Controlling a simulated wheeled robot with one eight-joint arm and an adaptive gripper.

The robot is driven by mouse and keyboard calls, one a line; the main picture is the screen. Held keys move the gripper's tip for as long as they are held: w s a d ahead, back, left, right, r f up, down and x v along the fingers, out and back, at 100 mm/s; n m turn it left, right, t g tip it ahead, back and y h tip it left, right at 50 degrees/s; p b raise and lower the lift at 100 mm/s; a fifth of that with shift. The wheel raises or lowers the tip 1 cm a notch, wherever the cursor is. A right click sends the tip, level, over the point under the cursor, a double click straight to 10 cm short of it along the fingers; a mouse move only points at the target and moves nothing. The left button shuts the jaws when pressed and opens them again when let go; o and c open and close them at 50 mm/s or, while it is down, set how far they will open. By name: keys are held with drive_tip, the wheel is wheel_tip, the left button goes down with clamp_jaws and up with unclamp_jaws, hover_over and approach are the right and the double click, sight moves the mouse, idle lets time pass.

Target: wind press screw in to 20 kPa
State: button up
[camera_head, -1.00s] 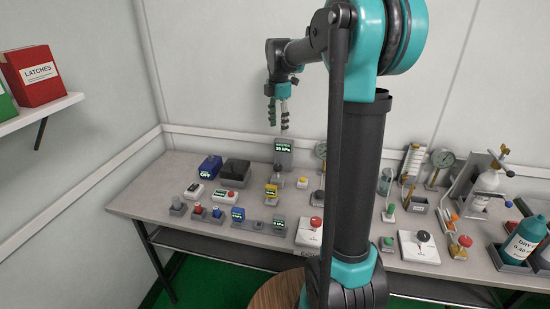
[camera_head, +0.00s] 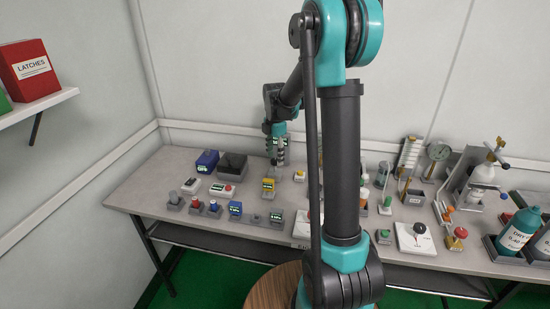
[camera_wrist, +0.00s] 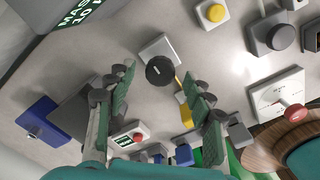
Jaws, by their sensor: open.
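A dark round knob with a white mark (camera_wrist: 160,70), probably the press screw, sits on a pale grey block (camera_wrist: 158,46) in the wrist view. My gripper (camera_wrist: 157,82) is open, its two green-padded fingers on either side of the knob in this view. I cannot tell whether they touch it. In the head view my gripper (camera_head: 277,160) points down at the back of the bench and hides the knob. A grey display housing with green text (camera_wrist: 75,14) is at the wrist view's upper left; its reading is cut off.
A yellow tester (camera_head: 269,185) stands in front of my gripper. A black box (camera_head: 232,164) and blue box (camera_head: 207,160) are to its left, a yellow button (camera_head: 299,175) to its right.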

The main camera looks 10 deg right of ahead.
drive_tip(key=shift+f, duration=0.5)
drive_tip(key=c, duration=1.2)
drive_tip(key=shift+m, duration=0.3)
